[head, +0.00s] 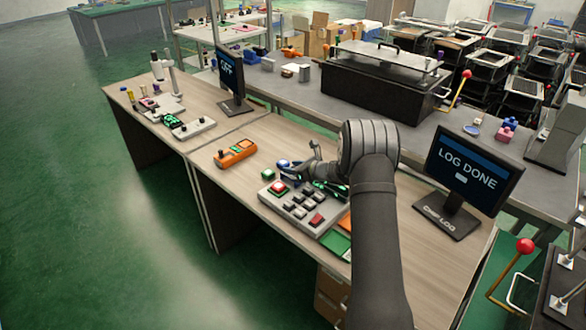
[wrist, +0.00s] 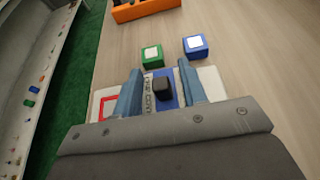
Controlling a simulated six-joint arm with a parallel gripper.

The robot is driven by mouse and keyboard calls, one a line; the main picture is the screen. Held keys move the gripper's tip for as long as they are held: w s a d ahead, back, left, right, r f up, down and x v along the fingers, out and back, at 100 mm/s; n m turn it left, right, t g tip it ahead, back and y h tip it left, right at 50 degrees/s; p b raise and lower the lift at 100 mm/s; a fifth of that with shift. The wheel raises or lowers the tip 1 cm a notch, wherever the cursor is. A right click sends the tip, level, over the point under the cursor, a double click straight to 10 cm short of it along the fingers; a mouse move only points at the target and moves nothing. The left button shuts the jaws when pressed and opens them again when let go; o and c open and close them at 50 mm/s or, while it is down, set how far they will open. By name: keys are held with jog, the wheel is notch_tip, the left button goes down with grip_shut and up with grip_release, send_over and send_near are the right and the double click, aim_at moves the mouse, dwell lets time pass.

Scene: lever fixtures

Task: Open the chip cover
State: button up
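My gripper (head: 308,168) is over the middle of the wooden desk, and its fingers stand apart in the wrist view (wrist: 160,88). Between and below the fingers lies a blue plate with a small black block (wrist: 162,86) and a grey strip beside it. Which part is the chip cover I cannot tell for sure. It is also unclear whether the fingers touch the block. A green block (wrist: 152,56) and a blue block (wrist: 195,46), both with white tops, sit just beyond the fingers. My gripper and arm hide part of this area in the head view.
A control panel with a red button (head: 278,188) and several dark keys stands by my gripper. An orange box (head: 236,153) lies to the left. A monitor (head: 470,172) reading "LOG DONE" stands at the right. Bare desk lies between the orange box and the blocks.

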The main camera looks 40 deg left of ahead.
jog(key=v, duration=1.7)
jog(key=shift+d, duration=0.15)
jog(key=x, duration=1.7)
jog(key=shift+f, duration=0.1)
jog(key=v, duration=1.7)
jog(key=shift+r, duration=0.2)
